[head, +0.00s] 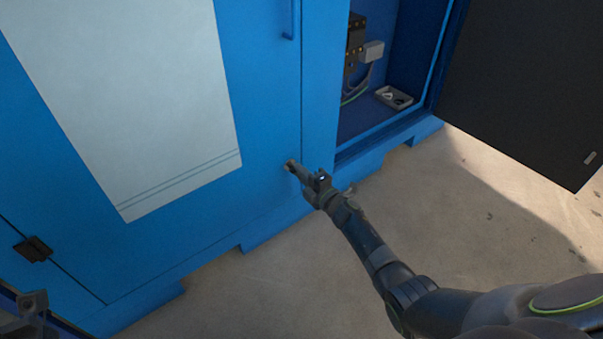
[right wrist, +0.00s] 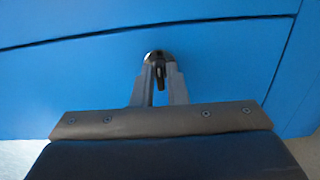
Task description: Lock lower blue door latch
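The lower latch (right wrist: 158,58) of the blue door (head: 262,120) is a small round metal fitting with a dark tab, and shows in the right wrist view. In the head view it sits at the door's lower right and is mostly hidden by my gripper. My right gripper (head: 292,166) reaches it from the front right. Its two fingers (right wrist: 159,85) stand close together on either side of the dark tab and appear shut on it. A dark grey part at the lower left corner (head: 32,304) seems to be my left gripper; its fingers are unclear.
A blue handle (head: 290,20) is higher on the door, and a black hinge (head: 33,249) is at its lower left. Right of it, an open compartment holds a grey tray (head: 394,97) and wired parts. A dark open door (head: 530,85) stands at the right. Concrete floor (head: 470,215) is clear.

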